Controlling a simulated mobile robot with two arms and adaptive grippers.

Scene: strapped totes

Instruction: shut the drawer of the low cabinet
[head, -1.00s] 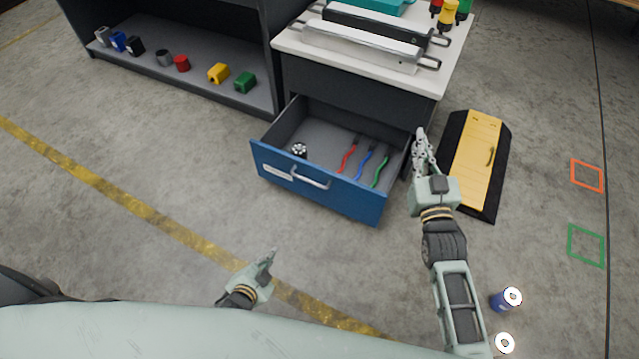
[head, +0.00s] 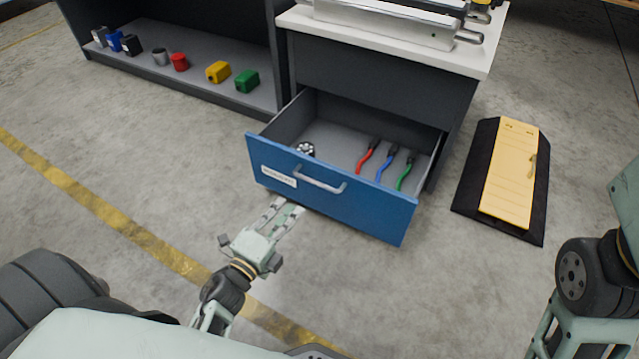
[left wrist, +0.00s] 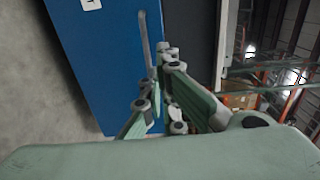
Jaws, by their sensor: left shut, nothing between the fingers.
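The low cabinet (head: 375,75) has a white top and dark body. Its drawer (head: 330,205) has a blue front with a grey bar handle (head: 318,181) and stands pulled out. Inside lie a red, a blue and a green-handled tool and a small round part. My left gripper (head: 285,208) is shut and empty, just in front of the blue drawer front, below and left of the handle. In the left wrist view the fingers (left wrist: 160,108) point at the blue front (left wrist: 105,60) near the handle (left wrist: 146,45). I cannot tell whether they touch it. My right gripper is out of view; part of my right arm shows at the right edge.
A yellow-and-black hatch-like board (head: 505,175) lies on the floor right of the cabinet. A dark shelf (head: 195,80) at the left holds several coloured blocks. A silver strapped case (head: 385,25) lies on the cabinet top. The floor left of the drawer is clear.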

